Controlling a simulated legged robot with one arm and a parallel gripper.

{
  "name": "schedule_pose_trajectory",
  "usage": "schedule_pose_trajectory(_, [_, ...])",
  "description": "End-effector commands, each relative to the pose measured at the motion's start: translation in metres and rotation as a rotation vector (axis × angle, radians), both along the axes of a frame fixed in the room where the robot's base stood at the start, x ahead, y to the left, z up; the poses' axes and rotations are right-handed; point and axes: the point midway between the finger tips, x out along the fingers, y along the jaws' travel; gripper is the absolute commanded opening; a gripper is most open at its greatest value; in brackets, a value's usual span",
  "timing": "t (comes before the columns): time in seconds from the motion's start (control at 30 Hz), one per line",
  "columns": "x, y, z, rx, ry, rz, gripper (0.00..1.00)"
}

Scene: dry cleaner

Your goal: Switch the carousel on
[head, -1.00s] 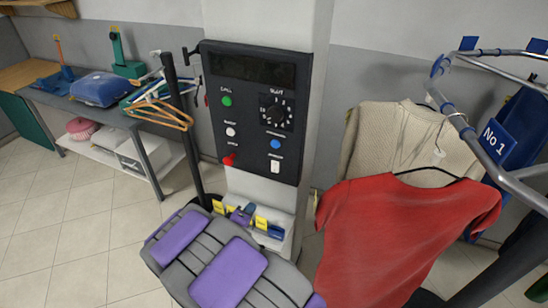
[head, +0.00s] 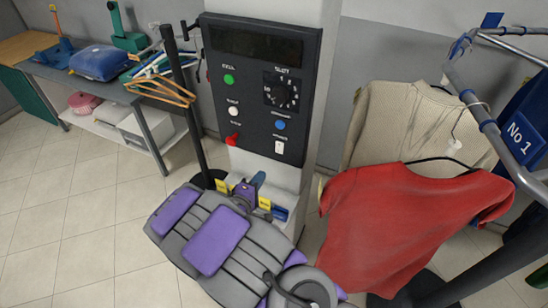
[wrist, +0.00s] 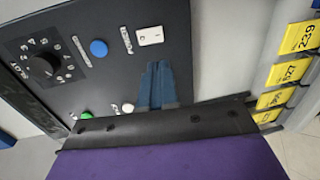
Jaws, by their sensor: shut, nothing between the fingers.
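The dark control panel (head: 262,50) stands on a pale column in the head view. Its display (head: 255,43) is dark. In the wrist view, the fingers (wrist: 158,66) point toward the panel between the rocker switch (wrist: 150,36) and the white button (wrist: 128,108); contact cannot be told.
The carousel rail (head: 468,80) with a No 1 sign, a red shirt (head: 395,220) and a beige sweater (head: 410,130) is close on the right. A black pole with hangers (head: 160,88) stands left. Floor at left is clear.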

Motion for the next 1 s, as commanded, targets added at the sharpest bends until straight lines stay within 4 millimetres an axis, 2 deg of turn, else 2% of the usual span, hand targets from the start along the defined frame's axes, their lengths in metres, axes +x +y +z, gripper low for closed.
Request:
schedule_pose_trajectory(0.6, [0.088, -0.032, -0.013, 0.000, -0.001, -0.002, 0.00])
schedule_pose_trajectory(0.8, [0.105, -0.039, -0.015, -0.002, -0.001, -0.002, 0.00])
schedule_pose_trajectory(1.0, [0.112, -0.040, -0.015, -0.002, -0.002, 0.000, 0.00])
